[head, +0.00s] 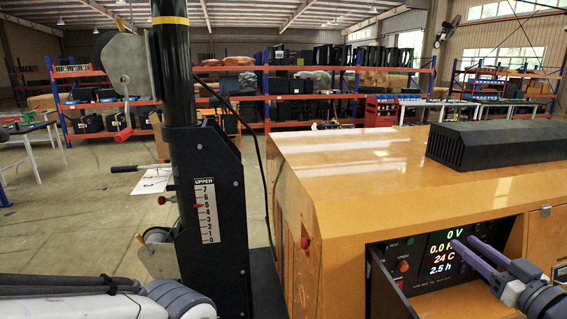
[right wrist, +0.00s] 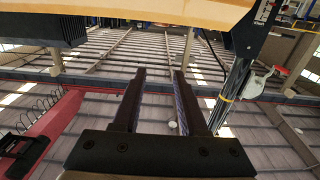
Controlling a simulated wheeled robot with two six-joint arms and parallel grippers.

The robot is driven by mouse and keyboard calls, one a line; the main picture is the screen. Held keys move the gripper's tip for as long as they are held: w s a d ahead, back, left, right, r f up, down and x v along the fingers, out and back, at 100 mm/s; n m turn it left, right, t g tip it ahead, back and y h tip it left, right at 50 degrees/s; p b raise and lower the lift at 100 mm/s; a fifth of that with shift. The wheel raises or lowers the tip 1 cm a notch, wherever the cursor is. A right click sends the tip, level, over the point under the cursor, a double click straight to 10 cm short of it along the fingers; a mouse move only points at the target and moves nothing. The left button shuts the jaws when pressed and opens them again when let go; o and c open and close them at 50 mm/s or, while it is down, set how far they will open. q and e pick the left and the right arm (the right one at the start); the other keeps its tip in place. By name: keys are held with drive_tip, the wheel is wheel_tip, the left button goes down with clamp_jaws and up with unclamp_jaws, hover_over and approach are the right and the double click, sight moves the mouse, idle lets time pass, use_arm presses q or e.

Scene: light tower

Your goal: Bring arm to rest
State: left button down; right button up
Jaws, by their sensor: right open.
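My right gripper (head: 464,242) is at the lower right of the head view, with its two purple-tinted fingers in front of the control panel (head: 447,213) of the orange generator housing (head: 350,180). Its fingers overlap the panel's display in the picture; I cannot tell whether they touch it. In the right wrist view the gripper (right wrist: 159,73) is open, with nothing between its dark fingers. My left arm (head: 90,300) crosses the bottom left corner, and its gripper does not show.
A black mast (head: 176,80) with an "UPPER" scale (head: 207,211) stands left of the housing. An open panel door (head: 387,285) juts out beside the display. A black vented box (head: 500,143) sits on the housing. Shelves (head: 310,95) line the back; open floor (head: 90,190) lies left.

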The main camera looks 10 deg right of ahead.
drive_tip(key=w+a+f+n+g+h+b, duration=0.1)
drive_tip(key=w+a+f+g+h+b, duration=0.1)
drive_tip(key=w+a+f+g+b, duration=0.65)
drive_tip(key=a+f+b, duration=0.3)
drive_tip(key=a+f, duration=0.7)
drive_tip(key=a, duration=0.3)
use_arm(q)
wheel_tip(320, 180, down, 18)
drive_tip(key=b, duration=0.6)
drive_tip(key=shift+s+r, duration=0.2)
drive_tip(key=shift+s, duration=0.1)
use_arm(e)
drive_tip(key=s+a+f+n+g, duration=0.1)
drive_tip(key=s+a+f+g, duration=0.2)
drive_tip(key=s+a, duration=0.2)
drive_tip(key=s+a+f+n+g+y, duration=0.1)
drive_tip(key=s+a, duration=0.5)
drive_tip(key=s, duration=0.6)
drive_tip(key=s+a+f+n+g, duration=0.3)
drive_tip(key=s+a+f+g, duration=0.2)
drive_tip(key=s, duration=0.3)
drive_tip(key=shift+s+a+f, duration=0.35)
drive_tip(key=shift+a+f, duration=0.15)
drive_tip(key=shift+f, duration=0.05)
drive_tip(key=shift+g, duration=0.25)
